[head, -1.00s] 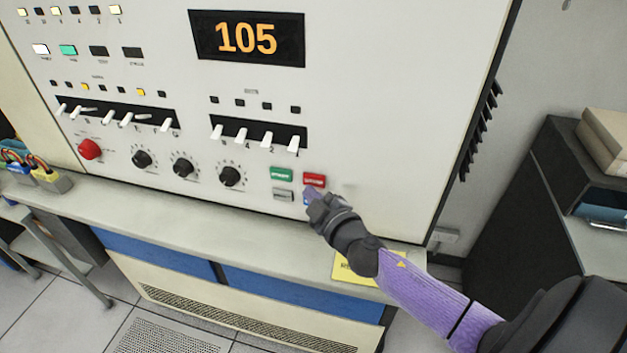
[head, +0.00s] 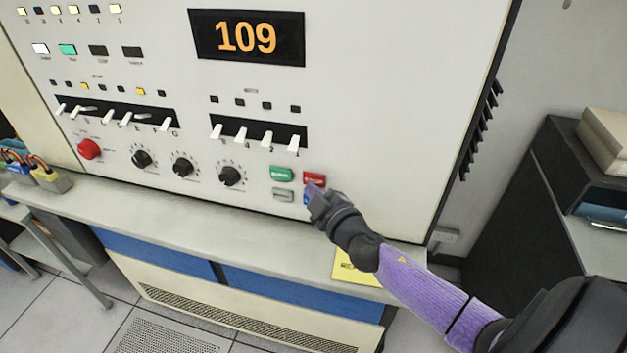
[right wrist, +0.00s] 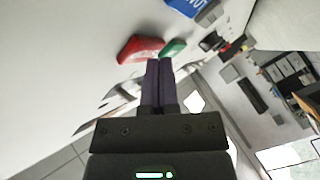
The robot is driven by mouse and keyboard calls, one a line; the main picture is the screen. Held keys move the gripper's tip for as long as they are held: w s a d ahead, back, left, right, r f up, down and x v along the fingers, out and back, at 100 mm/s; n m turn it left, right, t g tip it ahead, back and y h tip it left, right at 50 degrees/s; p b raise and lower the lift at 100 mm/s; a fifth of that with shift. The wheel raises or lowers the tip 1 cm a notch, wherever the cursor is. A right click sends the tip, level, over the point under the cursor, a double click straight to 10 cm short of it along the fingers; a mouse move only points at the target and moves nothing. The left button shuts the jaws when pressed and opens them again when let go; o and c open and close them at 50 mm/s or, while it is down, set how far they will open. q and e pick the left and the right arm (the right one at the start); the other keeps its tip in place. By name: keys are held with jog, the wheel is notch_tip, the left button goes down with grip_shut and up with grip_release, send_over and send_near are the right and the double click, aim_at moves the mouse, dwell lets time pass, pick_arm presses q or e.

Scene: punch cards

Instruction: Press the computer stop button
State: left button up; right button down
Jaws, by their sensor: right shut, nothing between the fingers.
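The red button (head: 314,179) sits on the cream computer panel (head: 400,130), right of a green button (head: 281,174). A grey button (head: 283,195) is below the green one, and a blue one (head: 306,199) is mostly hidden behind my fingers. My right gripper (head: 312,190) is shut and empty, its tips at the lower edge of the red button. In the right wrist view the purple fingers (right wrist: 158,64) are together, with the red button (right wrist: 140,48) just left of the tips and the green one (right wrist: 173,47) beyond. I cannot tell whether they touch. My left gripper is out of view.
An orange display (head: 246,37) reads 109. A red round knob (head: 89,149), black dials (head: 183,167) and white switches (head: 258,138) fill the panel. A ledge (head: 200,211) runs below, with a yellow note (head: 352,268). A dark cabinet (head: 530,200) stands at right.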

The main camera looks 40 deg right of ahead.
jog(key=shift+w+d, duration=0.25)
jog(key=shift+d, duration=0.05)
dwell(0.8)
jog(key=shift+a, duration=0.1)
jog(key=shift+s+a, duration=0.5)
jog(key=shift+a, duration=0.05)
jog(key=s+a+p, duration=0.1)
jog(key=s+a, duration=0.2)
jog(key=shift+s+a, duration=0.15)
jog(key=shift+a, duration=0.25)
dwell(0.8)
